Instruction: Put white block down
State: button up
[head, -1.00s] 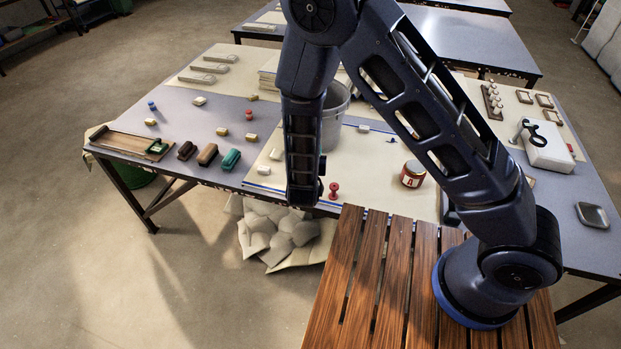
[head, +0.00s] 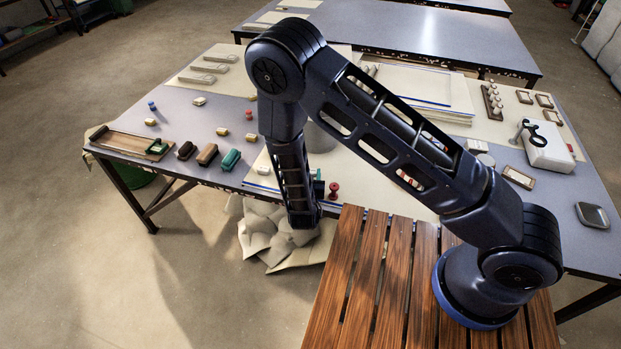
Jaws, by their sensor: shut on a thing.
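My arm hangs over the front of the table (head: 222,170), its lower link pointing down past the table's front edge. My gripper is hidden behind that link, so neither its jaws nor anything in them shows. A small white block (head: 264,170) lies near the front edge, left of my arm. Another small whitish block (head: 199,101) lies further back on the left. I cannot tell which white block the task names.
A red spool (head: 333,190) stands close to the right of my lower link. Dark, brown and green (head: 230,159) brush-like blocks sit front left. A grey bucket (head: 321,137) is mostly behind my arm. A slatted wooden platform (head: 345,270) lies in front; crumpled cloth (head: 262,232) lies below.

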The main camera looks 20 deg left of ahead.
jog(key=shift+f, duration=0.9)
jog(key=shift+f, duration=0.2)
jog(key=o, duration=0.9)
jog(key=shift+o, duration=0.2)
jog(key=v, duration=1)
jog(key=shift+d+f, duration=0.2)
jog(key=shift+f, duration=0.05)
jog(key=shift+s+d, duration=0.1)
jog(key=shift+s, duration=0.3)
jog(key=shift+c, duration=1.1)
